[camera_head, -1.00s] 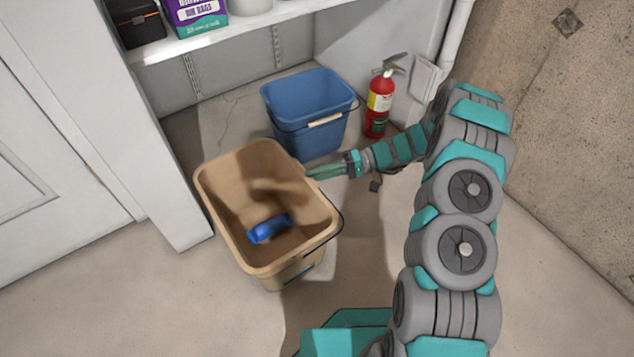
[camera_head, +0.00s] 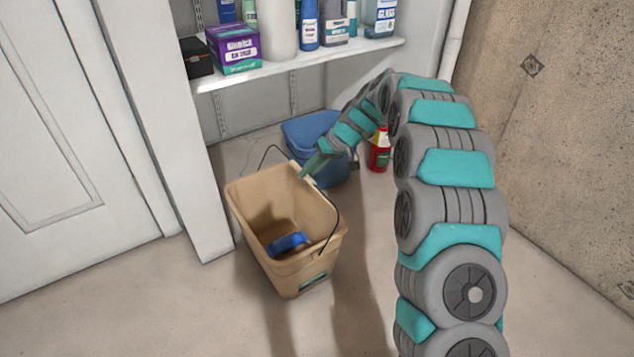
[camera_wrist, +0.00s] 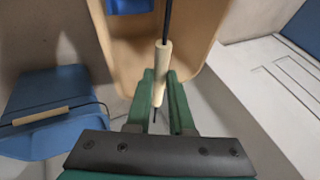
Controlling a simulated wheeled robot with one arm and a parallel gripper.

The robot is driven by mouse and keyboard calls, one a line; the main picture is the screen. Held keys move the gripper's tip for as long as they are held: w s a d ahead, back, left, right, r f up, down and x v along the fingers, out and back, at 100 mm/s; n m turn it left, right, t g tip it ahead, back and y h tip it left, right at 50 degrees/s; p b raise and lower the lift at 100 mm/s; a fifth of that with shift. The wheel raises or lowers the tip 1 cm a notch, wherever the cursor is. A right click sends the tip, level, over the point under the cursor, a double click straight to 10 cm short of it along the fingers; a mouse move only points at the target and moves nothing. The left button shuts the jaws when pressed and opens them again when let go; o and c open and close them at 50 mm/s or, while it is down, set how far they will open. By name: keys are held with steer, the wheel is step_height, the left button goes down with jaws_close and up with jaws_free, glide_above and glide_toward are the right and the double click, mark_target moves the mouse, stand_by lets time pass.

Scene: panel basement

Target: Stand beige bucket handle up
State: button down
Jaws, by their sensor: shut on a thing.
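The beige bucket (camera_head: 295,277) stands on the floor with its mouth upward, left of my arm in the head view. Whether it is slightly tilted is hard to tell. A blue object (camera_head: 287,243) lies inside it. Its thin black handle (camera_head: 337,215) is raised above the rim. My gripper (camera_head: 310,168) is at the bucket's far right rim. In the wrist view, the green fingers (camera_wrist: 163,82) are shut around the handle's pale grip (camera_wrist: 163,60), with the beige wall (camera_wrist: 205,25) just beyond. The fingertips are small in the head view.
A blue bucket (camera_head: 300,130) stands behind, partly hidden by my arm; its pale grip (camera_wrist: 40,116) shows in the wrist view. A stocked shelf (camera_head: 310,66) hangs above. Floor in front is clear.

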steer(key=s+a+r+n+t+h+p, duration=0.1)
steer(key=s+a+r+t+h, duration=0.1)
steer(key=s+a+t+h, duration=0.1)
steer(key=shift+s+a+h, duration=0.85)
steer(key=shift+a+h, duration=0.15)
steer(key=shift+a, duration=0.9)
steer(key=c, duration=0.8)
jaws_free()
steer(key=shift+r, duration=0.1)
steer(key=shift+p, duration=0.3)
steer(key=v, duration=0.7)
steer(key=shift+s+r+p, duration=0.2)
steer(key=shift+r+p, duration=0.15)
steer(key=shift+d, duration=0.1)
